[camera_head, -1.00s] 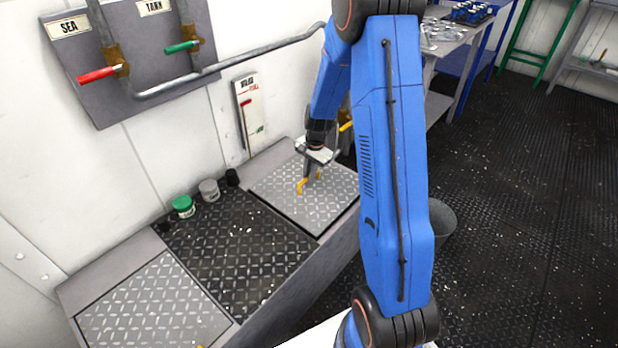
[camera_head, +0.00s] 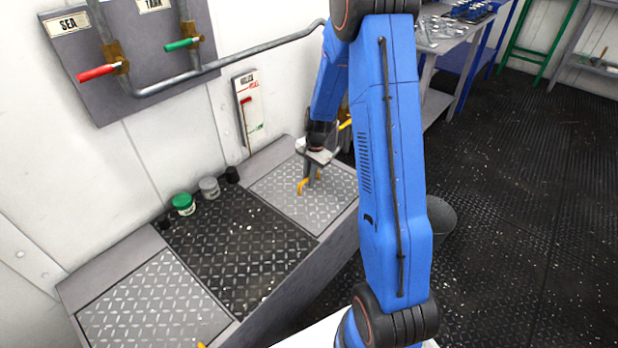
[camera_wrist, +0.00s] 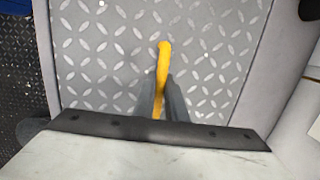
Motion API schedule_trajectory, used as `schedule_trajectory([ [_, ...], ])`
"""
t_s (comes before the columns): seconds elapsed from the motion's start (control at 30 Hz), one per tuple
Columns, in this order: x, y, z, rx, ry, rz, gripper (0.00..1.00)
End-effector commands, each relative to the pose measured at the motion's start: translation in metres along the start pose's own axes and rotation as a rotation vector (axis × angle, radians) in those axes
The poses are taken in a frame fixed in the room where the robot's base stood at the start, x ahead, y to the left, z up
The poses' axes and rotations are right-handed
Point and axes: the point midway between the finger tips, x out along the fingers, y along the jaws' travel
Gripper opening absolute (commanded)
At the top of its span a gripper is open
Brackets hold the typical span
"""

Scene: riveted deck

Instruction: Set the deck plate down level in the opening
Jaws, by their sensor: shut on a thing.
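The deck plate (camera_head: 288,207) is light grey with a raised diamond tread and a yellow handle (camera_head: 301,187). It lies in the opening at the right end of the grey bench frame (camera_head: 262,162) and looks level and about flush with the rim. My arm partly covers its right side. My gripper (camera_head: 309,178) is shut on the handle from above. In the wrist view, the plate (camera_wrist: 100,60) fills the middle, with the handle (camera_wrist: 163,65) between my fingers (camera_wrist: 161,100). The plate's near edge is hidden there by my gripper body.
A dark tread panel (camera_head: 235,245) and another light plate (camera_head: 150,305) lie to the left. A green-lidded jar (camera_head: 183,204), a grey jar (camera_head: 209,189) and a black cup (camera_head: 232,175) stand at the back edge. A dark bucket (camera_head: 440,220) stands on the floor behind my arm.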

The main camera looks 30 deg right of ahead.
Motion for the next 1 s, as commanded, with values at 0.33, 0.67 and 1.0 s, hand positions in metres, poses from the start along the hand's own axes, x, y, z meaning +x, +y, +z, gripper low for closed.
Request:
schedule_trajectory([
  [0.33,0.001,0.0,0.0,0.0,0.0,-0.001,0.33],
  [0.67,-0.016,-0.001,-0.001,-0.001,0.002,-0.003,0.33],
  [1.0,-0.082,-0.001,-0.001,0.0,0.003,-0.004,0.33],
])
